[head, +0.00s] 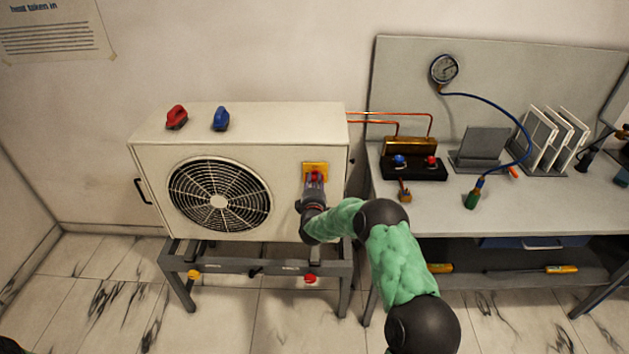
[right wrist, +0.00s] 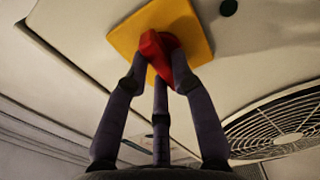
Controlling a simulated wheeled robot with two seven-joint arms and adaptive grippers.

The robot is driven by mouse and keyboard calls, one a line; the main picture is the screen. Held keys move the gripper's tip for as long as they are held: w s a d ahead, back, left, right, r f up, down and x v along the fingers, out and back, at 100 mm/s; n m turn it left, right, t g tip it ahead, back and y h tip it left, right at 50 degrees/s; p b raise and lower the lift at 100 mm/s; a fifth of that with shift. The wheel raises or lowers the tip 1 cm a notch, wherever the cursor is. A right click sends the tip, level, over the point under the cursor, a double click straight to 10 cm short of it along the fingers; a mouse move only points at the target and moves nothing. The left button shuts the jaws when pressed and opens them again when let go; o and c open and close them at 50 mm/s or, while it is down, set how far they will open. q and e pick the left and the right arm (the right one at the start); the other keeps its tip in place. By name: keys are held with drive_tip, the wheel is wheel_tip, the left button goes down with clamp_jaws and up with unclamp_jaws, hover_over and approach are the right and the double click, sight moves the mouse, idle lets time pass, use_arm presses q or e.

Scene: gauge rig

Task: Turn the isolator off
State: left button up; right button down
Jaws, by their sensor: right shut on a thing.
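The isolator is a red knob (right wrist: 154,50) on a yellow square plate (right wrist: 196,22), fixed to the front of the cream outdoor unit (head: 285,185). In the head view the yellow plate (head: 316,166) sits right of the fan grille, and the red of the knob is mostly hidden by my gripper. My right gripper (head: 315,178) reaches the knob from the front. Its dark fingers (right wrist: 155,72) are closed around the red knob in the right wrist view. My left gripper is not in view.
A red handle (head: 177,117) and a blue handle (head: 220,118) stand on top of the unit. Copper pipes join unit and bench.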

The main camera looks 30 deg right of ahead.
drive_tip(key=shift+f, duration=0.1)
idle(0.4)
drive_tip(key=c, duration=1)
unclamp_jaws()
drive_tip(key=shift+c, duration=0.2)
drive_tip(key=shift+a, duration=0.1)
drive_tip(key=v, duration=1.2)
